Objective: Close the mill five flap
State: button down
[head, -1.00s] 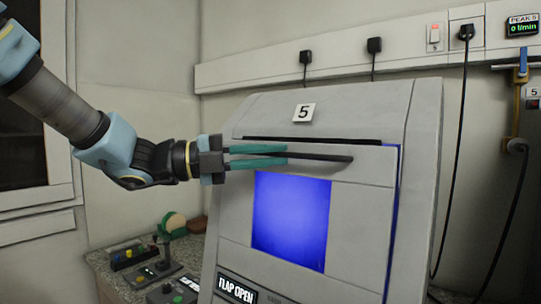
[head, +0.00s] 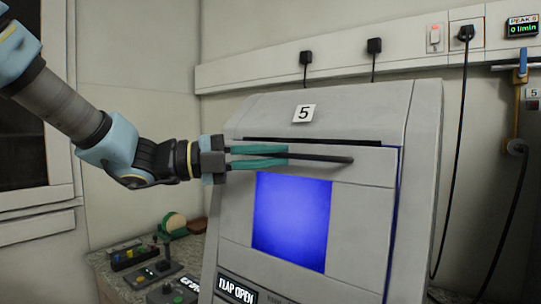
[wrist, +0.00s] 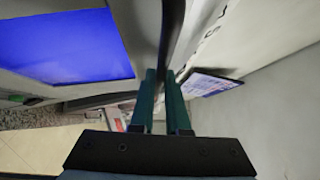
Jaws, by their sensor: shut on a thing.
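The mill five flap (head: 365,168) is the pale front panel of the grey machine, with a glowing blue window (head: 291,222). A dark gap runs along its top edge and a blue-lit gap along its right edge. A "FLAP OPEN" sign (head: 236,290) shows below. My gripper (head: 288,156) is shut on the dark bar handle (head: 325,158) across the flap's upper part. In the wrist view, the teal fingers (wrist: 160,98) lie on either side of the handle (wrist: 172,30), and the blue window is at left.
A number 5 plate (head: 303,113) sits on the machine's top. A counter with control boxes (head: 170,285) stands at lower left. A wall rail (head: 405,62) with plugs and hanging cables runs behind. A blue-handled valve (head: 521,70) is at far right.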

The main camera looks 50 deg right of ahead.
jog(key=shift+w+d+n+t+p, duration=0.1)
jog(key=shift+d+n+t+p, duration=0.35)
jog(key=shift+d, duration=0.9)
jog(key=c, duration=0.9)
grip_release()
jog(key=shift+d+y, duration=0.1)
jog(key=shift+y, duration=0.2)
jog(key=b+v, duration=0.1)
jog(key=v, duration=0.4)
jog(key=b+v, duration=0.1)
jog(key=v, duration=0.4)
jog(key=shift+w+a+f, duration=0.2)
jog(key=shift+w+a, duration=0.05)
jog(key=shift+a, duration=0.05)
